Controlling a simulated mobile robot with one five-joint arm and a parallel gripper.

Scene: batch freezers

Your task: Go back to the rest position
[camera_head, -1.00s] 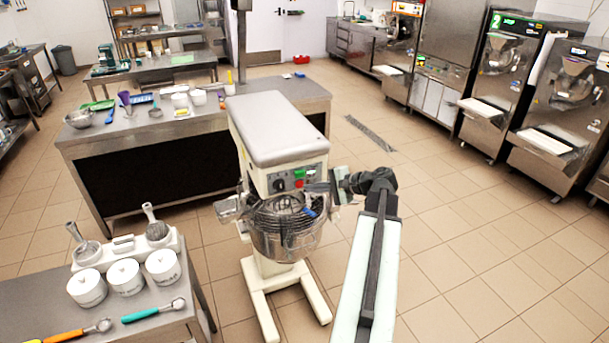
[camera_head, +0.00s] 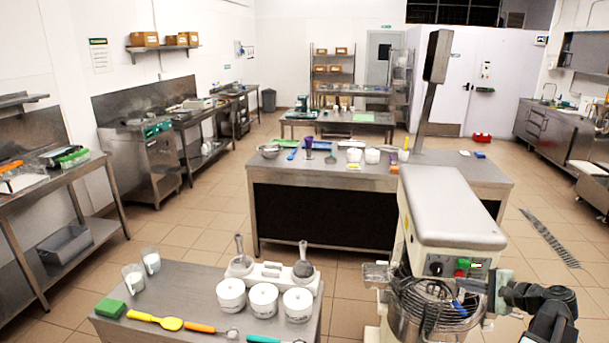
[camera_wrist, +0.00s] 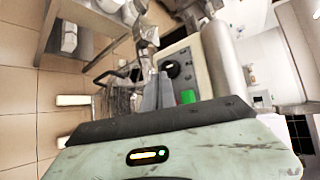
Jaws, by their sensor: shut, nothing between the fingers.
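My gripper (camera_head: 468,286) is in front of the planetary mixer (camera_head: 447,205), beside its control panel, at the lower right of the head view. In the wrist view its two fingers (camera_wrist: 158,88) are close together with nothing held. They point at the mixer's front, near the black knob and the green button (camera_wrist: 187,97). I cannot tell if the fingers touch the mixer. The wire guard and steel bowl (camera_head: 430,313) sit just left of the gripper in the head view. My arm enters at the bottom right corner.
A near steel table (camera_head: 200,285) holds white tubs (camera_head: 264,299), scoops and a yellow spoon (camera_head: 155,320). A long steel counter (camera_head: 480,170) stands behind the mixer. Open tiled floor (camera_head: 215,215) lies between the counters. A floor drain (camera_head: 550,238) runs at the right.

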